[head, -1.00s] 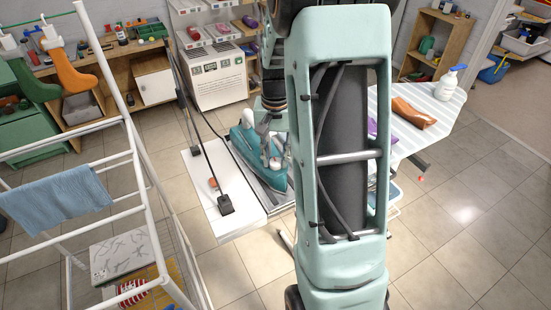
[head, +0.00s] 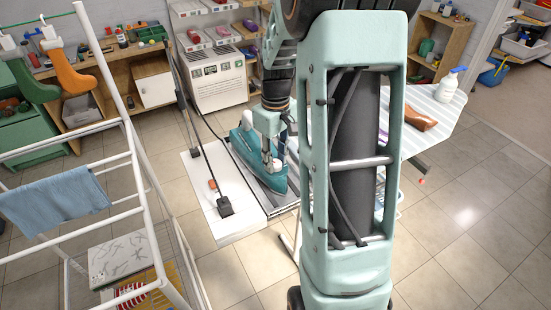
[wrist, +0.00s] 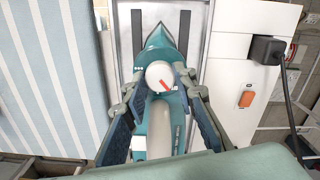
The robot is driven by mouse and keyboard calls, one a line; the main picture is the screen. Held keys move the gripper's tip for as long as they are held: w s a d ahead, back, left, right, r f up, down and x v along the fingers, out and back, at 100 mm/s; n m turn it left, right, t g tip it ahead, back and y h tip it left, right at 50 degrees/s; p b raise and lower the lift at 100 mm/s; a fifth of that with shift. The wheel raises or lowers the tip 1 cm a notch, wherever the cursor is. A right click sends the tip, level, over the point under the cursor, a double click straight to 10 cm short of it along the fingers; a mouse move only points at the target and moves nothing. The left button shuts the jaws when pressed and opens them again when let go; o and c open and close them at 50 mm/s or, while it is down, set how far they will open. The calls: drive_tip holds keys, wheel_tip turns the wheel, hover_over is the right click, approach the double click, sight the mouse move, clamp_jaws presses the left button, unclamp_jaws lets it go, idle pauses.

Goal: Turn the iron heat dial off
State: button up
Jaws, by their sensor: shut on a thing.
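The teal iron (head: 262,172) lies on a grey metal rest at the end of the ironing board. In the wrist view the iron (wrist: 162,42) points away from me, its pale handle (wrist: 160,132) running toward me. The exact contact is partly hidden. In the head view my gripper (head: 270,155) covers part of the iron, and the dial cannot be made out.
A white panel (head: 205,190) beside the iron carries a black plug (head: 224,206) with a cord. The striped ironing board (head: 440,112) holds an orange-brown cloth (head: 420,118) and a spray bottle (head: 446,86). A white drying rack (head: 148,215) stands at left. Tiled floor is open at right.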

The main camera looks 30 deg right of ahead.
sight(276, 163)
drive_tip(key=shift+n, duration=0.6)
drive_tip(key=o, duration=1.2)
drive_tip(key=shift+c, duration=0.2)
wheel_tip(276, 163, up, 12)
